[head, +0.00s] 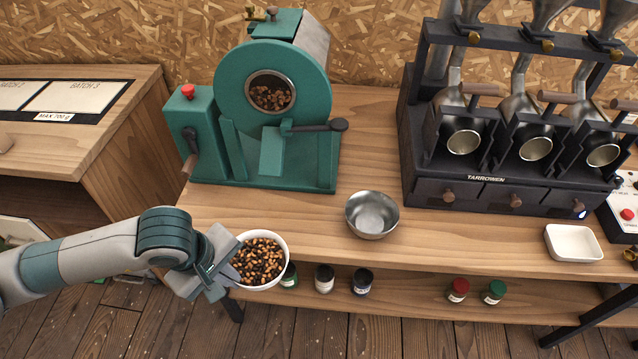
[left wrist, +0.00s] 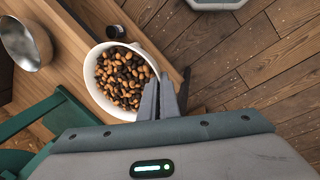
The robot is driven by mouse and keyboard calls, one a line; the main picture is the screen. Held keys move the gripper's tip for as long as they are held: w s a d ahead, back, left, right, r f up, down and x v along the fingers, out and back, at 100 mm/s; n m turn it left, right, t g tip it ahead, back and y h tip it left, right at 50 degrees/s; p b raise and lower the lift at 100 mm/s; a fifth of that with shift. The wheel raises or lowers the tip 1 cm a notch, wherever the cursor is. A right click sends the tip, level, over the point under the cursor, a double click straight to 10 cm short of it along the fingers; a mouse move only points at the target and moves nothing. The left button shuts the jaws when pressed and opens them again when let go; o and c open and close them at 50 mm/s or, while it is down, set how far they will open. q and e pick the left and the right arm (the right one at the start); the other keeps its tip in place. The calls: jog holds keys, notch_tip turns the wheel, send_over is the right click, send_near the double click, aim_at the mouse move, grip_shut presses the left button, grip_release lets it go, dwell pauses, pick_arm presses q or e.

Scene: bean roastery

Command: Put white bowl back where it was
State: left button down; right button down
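The white bowl (head: 285,271) is full of mixed dark and light brown beans (head: 258,261). In the head view it is at the front left edge of the wooden bench. My left gripper (head: 231,272) comes in from the left and is shut on the bowl's near-left rim. In the left wrist view the fingers (left wrist: 161,92) pinch the wall of the bowl (left wrist: 142,57), which looks roughly level. The bowl overlaps the bench edge in the picture; I cannot tell whether it touches the bench. My right gripper is not in view.
A metal bowl (head: 372,215) stands on the bench (head: 310,225) right of the white bowl. Behind are a green roaster (head: 230,90) and a dark dispenser rack (head: 440,160). A white square dish (head: 573,243) sits at right. Small jars (head: 324,279) stand on the shelf below.

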pick_arm(q)
jog(key=w+r+m, duration=0.2)
jog(key=r+m, duration=0.1)
jog(key=w+r+m, duration=0.1)
jog(key=w+m, duration=0.1)
jog(key=shift+a+r+g+h, duration=0.3)
jog(key=shift+r+g+h, duration=0.1)
notch_tip(320, 180, up, 7)
jog(key=w+m+g, duration=0.1)
jog(key=w+m, duration=0.1)
jog(key=m, duration=0.3)
jog(key=shift+w+m+g, duration=0.3)
jog(key=shift+d+r, duration=0.1)
